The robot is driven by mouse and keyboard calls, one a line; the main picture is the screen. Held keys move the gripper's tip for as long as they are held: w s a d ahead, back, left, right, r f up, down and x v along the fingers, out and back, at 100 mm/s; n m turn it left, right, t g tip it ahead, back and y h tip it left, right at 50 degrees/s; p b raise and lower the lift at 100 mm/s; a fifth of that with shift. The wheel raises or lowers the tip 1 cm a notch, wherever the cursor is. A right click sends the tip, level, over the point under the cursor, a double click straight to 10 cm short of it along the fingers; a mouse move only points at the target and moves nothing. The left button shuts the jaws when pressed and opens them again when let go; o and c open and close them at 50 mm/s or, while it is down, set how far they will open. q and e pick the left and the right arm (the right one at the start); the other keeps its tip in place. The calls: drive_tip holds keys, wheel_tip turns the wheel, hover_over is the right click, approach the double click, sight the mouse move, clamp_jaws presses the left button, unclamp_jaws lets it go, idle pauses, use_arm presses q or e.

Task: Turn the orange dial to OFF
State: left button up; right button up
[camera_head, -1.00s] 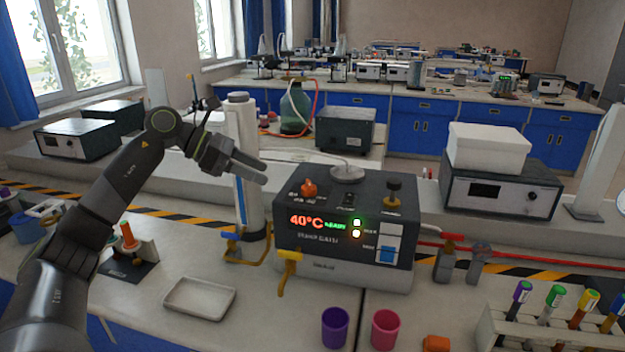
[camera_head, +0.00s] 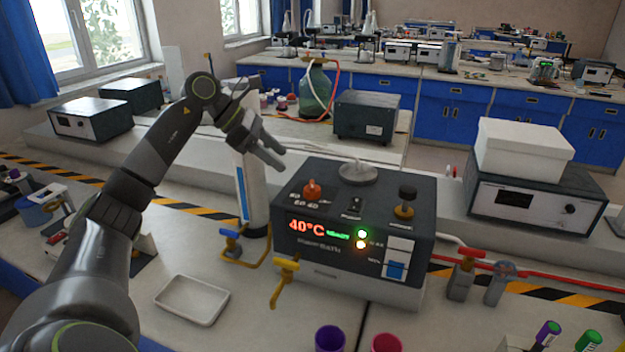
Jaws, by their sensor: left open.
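The orange dial (camera_head: 312,190) stands on the top left of a dark water-bath box (camera_head: 355,235). White scale marks lie around the dial, too small to read surely. The box's front shows a red 40°C, a green READY and lit lamps. My left gripper (camera_head: 279,156) is open and empty. Its fingers point right and down, above and to the left of the dial, apart from it. My right gripper is out of view.
A black knob (camera_head: 405,200) and a grey lid (camera_head: 358,173) are also on the box top. A yellow valve handle (camera_head: 285,270) stands at its front left. A white tray (camera_head: 192,299) lies in front. Purple (camera_head: 330,338) and pink cups (camera_head: 387,343) stand at the bottom edge.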

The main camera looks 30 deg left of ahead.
sight(312, 183)
use_arm(q)
drive_tip(key=p+x, duration=0.2)
drive_tip(key=x, duration=0.7)
drive_tip(key=shift+w+d+f, duration=0.2)
drive_tip(key=shift+w, duration=0.15)
drive_tip(key=shift+x, duration=0.8)
drive_tip(key=shift+f, duration=0.1)
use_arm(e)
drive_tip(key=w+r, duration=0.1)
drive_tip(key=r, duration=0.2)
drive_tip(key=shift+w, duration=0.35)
use_arm(q)
drive_tip(key=c, duration=1)
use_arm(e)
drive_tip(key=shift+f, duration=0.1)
